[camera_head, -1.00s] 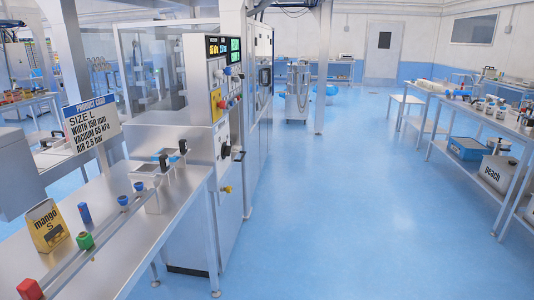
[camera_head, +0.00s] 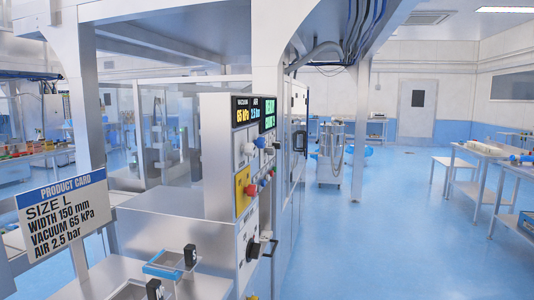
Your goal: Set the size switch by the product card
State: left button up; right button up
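The product card (camera_head: 63,216) stands at the lower left and reads SIZE L, WIDTH 150 mm, VACUUM 65 kPa, AIR 2.5 bar. The machine's control panel (camera_head: 226,170) is seen at a steep angle in the middle. A black rotary knob (camera_head: 252,250) sits low on it; its setting and any labels are too small to read, so I cannot tell whether it is the size switch. The displays (camera_head: 253,112) above read 65 kPa and 2.5 bar, with green screens to their right. Neither of my grippers is in view.
A yellow plate (camera_head: 242,190) with a red button is on the panel. Blue floor (camera_head: 370,235) lies open to the right.

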aim_at(269, 150)
jog(key=u, duration=1.25)
jog(key=z, duration=1.25)
jog(key=u, duration=0.4)
jog(key=i+l+u, duration=0.35)
jog(key=i, duration=0.15)
jog(key=i+l+u, duration=0.35)
jog(key=i+l, duration=0.1)
jog(key=l, duration=0.05)
